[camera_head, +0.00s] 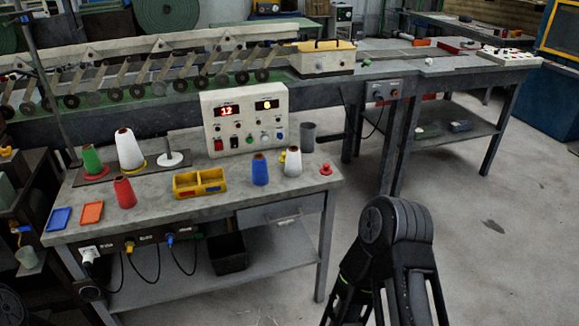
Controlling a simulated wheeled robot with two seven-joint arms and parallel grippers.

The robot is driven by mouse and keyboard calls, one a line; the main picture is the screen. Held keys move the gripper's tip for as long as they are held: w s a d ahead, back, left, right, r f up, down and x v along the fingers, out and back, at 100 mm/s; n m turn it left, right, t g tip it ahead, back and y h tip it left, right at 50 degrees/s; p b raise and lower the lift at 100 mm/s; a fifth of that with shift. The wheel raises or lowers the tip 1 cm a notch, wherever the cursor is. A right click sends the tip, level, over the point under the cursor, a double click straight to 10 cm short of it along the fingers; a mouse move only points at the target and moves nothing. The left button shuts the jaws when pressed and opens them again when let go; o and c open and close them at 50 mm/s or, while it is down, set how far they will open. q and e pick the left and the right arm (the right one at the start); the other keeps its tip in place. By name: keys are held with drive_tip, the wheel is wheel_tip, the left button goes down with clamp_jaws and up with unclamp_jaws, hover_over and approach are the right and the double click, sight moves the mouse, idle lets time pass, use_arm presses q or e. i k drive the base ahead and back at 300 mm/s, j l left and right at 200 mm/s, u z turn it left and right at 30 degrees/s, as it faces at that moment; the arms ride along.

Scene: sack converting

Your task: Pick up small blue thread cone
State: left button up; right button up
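The small blue thread cone (260,170) stands upright on the grey workbench (225,222), toward its right side. It is between the yellow divided tray (186,191) and a small white cone (293,162). The blue cone is fully visible and nothing touches it from above. A black arm of mine (397,225) rises at the lower right, in front of the floor and well apart from the bench. Neither gripper's fingertips show in the head view.
A control box (245,122) stands behind the blue cone. A grey cup (308,137) and red button (326,169) are to its right. Red (124,193), green (92,160) and large white (128,150) cones stand left. The bench front centre is clear.

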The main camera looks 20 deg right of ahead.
sight(259, 172)
drive_tip(key=i+j, duration=0.2)
drive_tip(key=i, duration=0.35)
drive_tip(key=i+j, duration=0.2)
drive_tip(key=i, duration=0.35)
drive_tip(key=z, duration=1.7)
